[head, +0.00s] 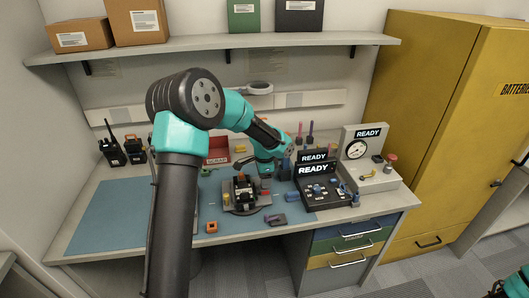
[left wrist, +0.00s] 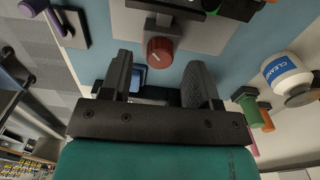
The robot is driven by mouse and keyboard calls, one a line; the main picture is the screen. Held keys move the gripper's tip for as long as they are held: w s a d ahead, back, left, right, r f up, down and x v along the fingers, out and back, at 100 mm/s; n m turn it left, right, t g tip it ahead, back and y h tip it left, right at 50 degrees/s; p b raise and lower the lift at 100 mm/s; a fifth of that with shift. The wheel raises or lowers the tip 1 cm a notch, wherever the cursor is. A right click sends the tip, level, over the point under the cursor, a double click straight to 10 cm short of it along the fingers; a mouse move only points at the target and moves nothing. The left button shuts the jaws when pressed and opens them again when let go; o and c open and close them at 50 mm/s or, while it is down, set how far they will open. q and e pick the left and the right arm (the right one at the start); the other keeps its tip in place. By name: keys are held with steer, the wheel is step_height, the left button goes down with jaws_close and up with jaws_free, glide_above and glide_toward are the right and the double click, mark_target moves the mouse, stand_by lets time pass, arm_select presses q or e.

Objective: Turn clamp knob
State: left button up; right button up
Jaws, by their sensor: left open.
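The clamp knob, a round red knob with a pale line on its face, shows in the left wrist view (left wrist: 160,52) at the edge of a dark fixture. In the head view the fixture (head: 241,208) stands on the blue mat. My left gripper (left wrist: 160,66) is open, with its two dark fingers on either side of the space just in front of the knob. I see no finger closed on the knob, and whether either touches it I cannot tell. My right gripper is out of view.
Black display units reading READY (head: 316,170) and a gauge box (head: 357,151) stand to the right. A red bin (head: 217,150) and handheld radios (head: 112,150) are behind. A white bottle (left wrist: 287,75) is near the gripper.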

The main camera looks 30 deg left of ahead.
arm_select(q)
step_height(320, 180, up, 15)
steer(key=shift+r, duration=0.2)
stand_by(0.6)
